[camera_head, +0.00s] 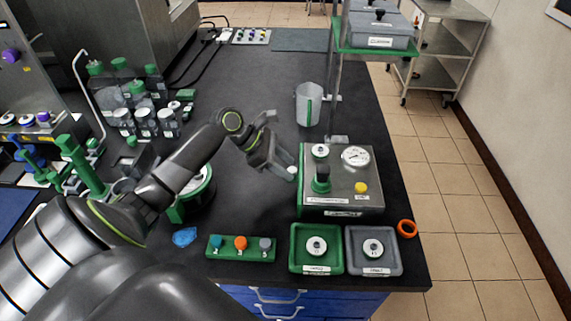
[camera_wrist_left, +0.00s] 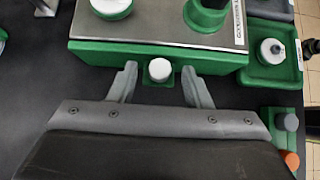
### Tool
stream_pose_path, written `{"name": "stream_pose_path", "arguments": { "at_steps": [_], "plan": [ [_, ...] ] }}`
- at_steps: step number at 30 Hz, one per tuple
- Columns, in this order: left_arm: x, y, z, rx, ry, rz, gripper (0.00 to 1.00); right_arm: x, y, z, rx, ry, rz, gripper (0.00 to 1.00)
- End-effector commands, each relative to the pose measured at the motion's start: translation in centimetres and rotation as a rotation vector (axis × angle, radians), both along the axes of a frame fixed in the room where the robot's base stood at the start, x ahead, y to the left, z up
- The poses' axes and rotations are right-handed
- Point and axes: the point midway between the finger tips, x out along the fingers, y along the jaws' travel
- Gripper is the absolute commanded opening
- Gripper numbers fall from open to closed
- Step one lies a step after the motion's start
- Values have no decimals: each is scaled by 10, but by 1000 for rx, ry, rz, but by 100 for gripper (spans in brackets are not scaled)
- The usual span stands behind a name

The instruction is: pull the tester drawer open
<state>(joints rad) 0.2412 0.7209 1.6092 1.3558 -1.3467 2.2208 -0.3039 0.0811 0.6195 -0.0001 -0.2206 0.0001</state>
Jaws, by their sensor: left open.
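The tester (camera_head: 336,190) is a steel-topped box with green sides, a gauge, a green knob and a yellow button, at the right of the bench. In the left wrist view the tester (camera_wrist_left: 160,55) fills the top. A white round drawer knob (camera_wrist_left: 159,69) sits at its near side over a small green piece. I cannot tell how far the drawer is out. My left gripper (camera_head: 283,166) is at the tester's left side. In the wrist view the gripper (camera_wrist_left: 160,88) is open, one finger on each side of the knob, with gaps on both sides. My right gripper is not in view.
A green tray (camera_head: 294,262) and a grey tray (camera_head: 398,262) stand in front of the tester, beside an orange ring (camera_head: 406,228). A green block with colored knobs (camera_head: 241,257) lies left of them. A clear jug (camera_head: 308,105) stands behind. Bare bench (camera_head: 250,75) lies further back.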

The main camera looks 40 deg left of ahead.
Motion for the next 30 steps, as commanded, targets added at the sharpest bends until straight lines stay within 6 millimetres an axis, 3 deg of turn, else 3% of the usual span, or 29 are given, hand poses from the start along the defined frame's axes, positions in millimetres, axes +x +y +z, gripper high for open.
{"name": "stream_pose_path", "arguments": {
  "at_steps": [10, 20, 30],
  "plan": [
    [1, -2, -2, -1, -1, 0, 43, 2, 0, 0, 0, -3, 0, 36],
    [1, -2, -2, -1, -1, 0, 0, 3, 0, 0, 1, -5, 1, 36],
    [-1, 2, 2, -1, 2, 1, 0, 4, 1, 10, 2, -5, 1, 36]
  ]
}}
